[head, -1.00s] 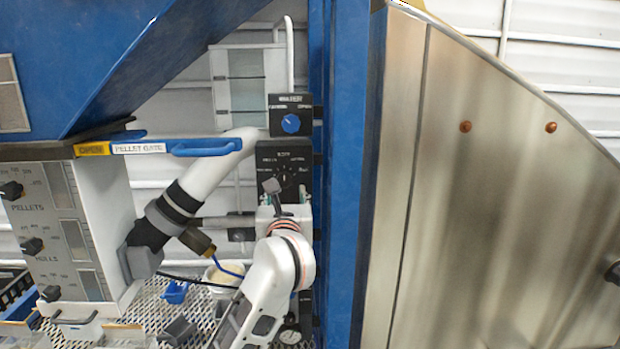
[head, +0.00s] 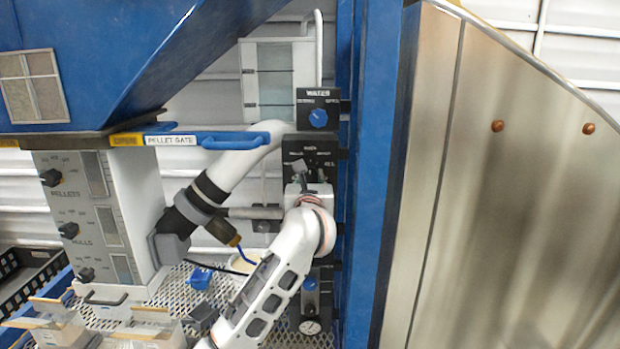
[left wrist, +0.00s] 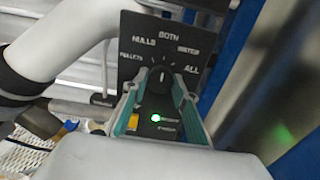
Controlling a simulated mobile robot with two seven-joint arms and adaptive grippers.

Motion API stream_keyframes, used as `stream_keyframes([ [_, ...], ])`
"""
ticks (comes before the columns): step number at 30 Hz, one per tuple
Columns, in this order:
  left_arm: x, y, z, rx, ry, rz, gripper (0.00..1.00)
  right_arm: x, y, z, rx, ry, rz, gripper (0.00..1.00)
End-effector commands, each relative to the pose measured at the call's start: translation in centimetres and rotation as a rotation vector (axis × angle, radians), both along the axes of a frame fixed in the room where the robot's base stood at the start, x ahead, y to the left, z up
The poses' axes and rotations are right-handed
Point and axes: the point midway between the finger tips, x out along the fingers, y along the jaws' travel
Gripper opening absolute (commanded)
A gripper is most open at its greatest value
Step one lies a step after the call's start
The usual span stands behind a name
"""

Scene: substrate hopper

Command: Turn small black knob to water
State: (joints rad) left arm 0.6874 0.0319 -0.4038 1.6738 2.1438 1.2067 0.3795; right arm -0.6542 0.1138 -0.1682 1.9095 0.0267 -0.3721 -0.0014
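The small black knob (left wrist: 161,77) sits on a black selector panel (left wrist: 150,40) marked PELLETS, HULLS, BOTH, WATER and ALL. Its pointer faces about up, near BOTH. My left gripper (left wrist: 163,84) is open, its two teal-padded fingers on either side of the knob at its tips. I cannot tell whether the pads touch it. In the head view the panel (head: 310,150) shows above my left wrist, which hides its lower part and the knob. My right gripper is in neither view.
A WATER box with a blue knob (head: 318,117) is just above the panel. A blue post (head: 370,180) stands close on the right, a white pipe (head: 232,170) on the left. The blue PELLET GATE handle (head: 235,140) reaches close to the panel's left side.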

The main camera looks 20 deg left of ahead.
Motion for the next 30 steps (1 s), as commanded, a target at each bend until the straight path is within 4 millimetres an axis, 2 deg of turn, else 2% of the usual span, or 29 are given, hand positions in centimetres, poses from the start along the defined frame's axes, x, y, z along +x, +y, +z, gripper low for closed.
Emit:
stream_keyframes([
  [1, -0.01, 0.00, -0.01, 0.000, 0.000, 0.000, 0.10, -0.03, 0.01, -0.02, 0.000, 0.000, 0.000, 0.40],
  [2, -0.01, 0.00, -0.01, 0.000, 0.000, 0.000, 0.06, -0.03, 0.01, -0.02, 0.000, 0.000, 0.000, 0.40],
  [14, -0.03, 0.02, 0.00, 0.051, 0.015, 0.000, 0.06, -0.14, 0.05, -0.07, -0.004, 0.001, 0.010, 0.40],
  [30, -0.04, 0.07, 0.06, 0.427, 0.122, 0.000, 0.06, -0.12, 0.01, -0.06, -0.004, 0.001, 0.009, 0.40],
])
